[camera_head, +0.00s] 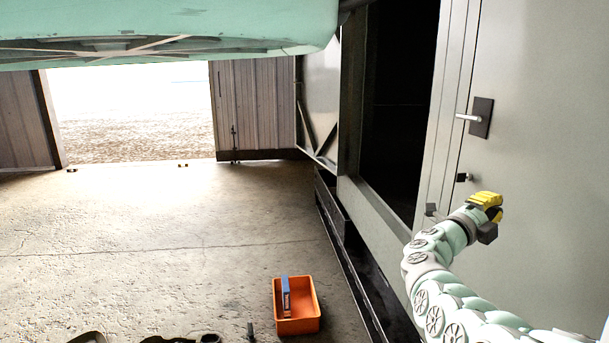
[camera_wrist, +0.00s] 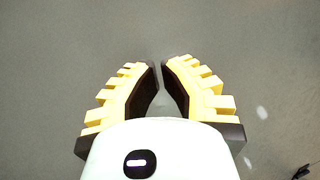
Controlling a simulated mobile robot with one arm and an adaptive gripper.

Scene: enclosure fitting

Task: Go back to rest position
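My gripper shows in the head view (camera_head: 490,208) as a yellow and dark end on my pale green segmented arm. It is raised at the right, in front of the grey door panel (camera_head: 545,130), below the door handle (camera_head: 473,117). The wrist view shows its two yellow ridged fingers (camera_wrist: 161,68) with dark inner pads. The fingers lean towards each other, with a narrow gap at the tips. Nothing is between them; only a plain grey surface (camera_wrist: 60,50) shows beyond. I cannot tell the exact distance to that surface.
An orange bin (camera_head: 300,325) with a blue box (camera_head: 285,297) stands on the concrete floor (camera_head: 150,250) at lower middle. A dark opening (camera_head: 400,110) lies left of the door. A pale green overhead body (camera_head: 170,20) fills the upper left. The floor left of the bin is mostly clear.

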